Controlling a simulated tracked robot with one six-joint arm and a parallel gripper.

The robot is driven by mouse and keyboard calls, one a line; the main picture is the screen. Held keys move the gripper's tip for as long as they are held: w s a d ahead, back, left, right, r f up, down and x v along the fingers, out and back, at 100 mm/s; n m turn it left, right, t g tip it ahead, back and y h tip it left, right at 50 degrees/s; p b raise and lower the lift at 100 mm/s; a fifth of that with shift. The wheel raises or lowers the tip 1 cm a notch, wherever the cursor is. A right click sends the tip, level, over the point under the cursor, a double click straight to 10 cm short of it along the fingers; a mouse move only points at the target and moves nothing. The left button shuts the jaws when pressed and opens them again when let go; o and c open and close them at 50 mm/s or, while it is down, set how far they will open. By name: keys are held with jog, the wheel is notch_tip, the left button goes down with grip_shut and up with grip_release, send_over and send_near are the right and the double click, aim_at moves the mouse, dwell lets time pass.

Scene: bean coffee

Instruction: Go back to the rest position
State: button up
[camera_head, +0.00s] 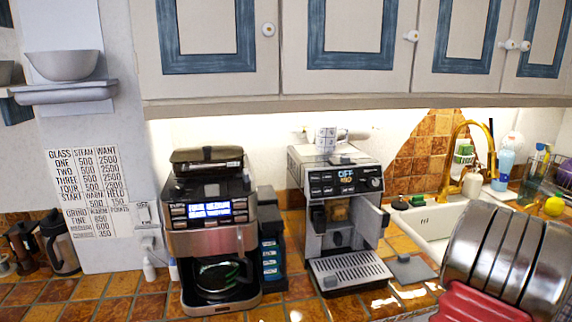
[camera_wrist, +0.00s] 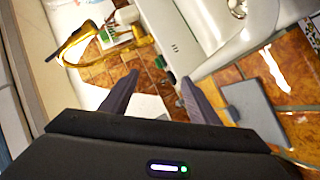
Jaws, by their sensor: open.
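My gripper (camera_wrist: 158,77) is open in the wrist view, with its two dark fingers apart. Nothing shows held between the fingers. Orange-brown tiles and part of the white sink (camera_wrist: 181,37) show beyond them. A gold faucet (camera_wrist: 82,48) is beyond the left finger. A flat grey pad (camera_wrist: 252,112) lies on the tiles to the right of the right finger. I do not make out the gripper's fingers in the head view.
A drip coffee machine (camera_head: 208,238) with a glass carafe and an espresso machine (camera_head: 343,224) stand on the tiled counter (camera_head: 100,287). Cupboards (camera_head: 350,45) hang above. The sink (camera_head: 428,222) is at right. A ribbed metal shape (camera_head: 508,252) fills the lower right.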

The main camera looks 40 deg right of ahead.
jog(key=w+a+f+m+g+y, duration=0.15)
jog(key=w+a, duration=0.25)
jog(key=a, duration=0.9)
jog(key=w+a+m+g+y, duration=0.2)
jog(key=w+a+m+y, duration=0.15)
jog(key=a, duration=0.85)
jog(key=w+a+f+m+g+y, duration=0.15)
jog(key=w+a, duration=0.25)
jog(key=a, duration=0.9)
jog(key=a+r+n+t+y, duration=0.1)
jog(key=a+r+n+y, duration=0.1)
jog(key=a, duration=1.6)
jog(key=a+r+n+t+y, duration=0.2)
jog(key=a+r+n+y, duration=0.1)
jog(key=a, duration=1.6)
jog(key=shift+s+a+n, duration=0.15)
jog(key=shift+s+n, duration=0.05)
jog(key=shift+n, duration=0.15)
jog(key=shift+y, duration=0.25)
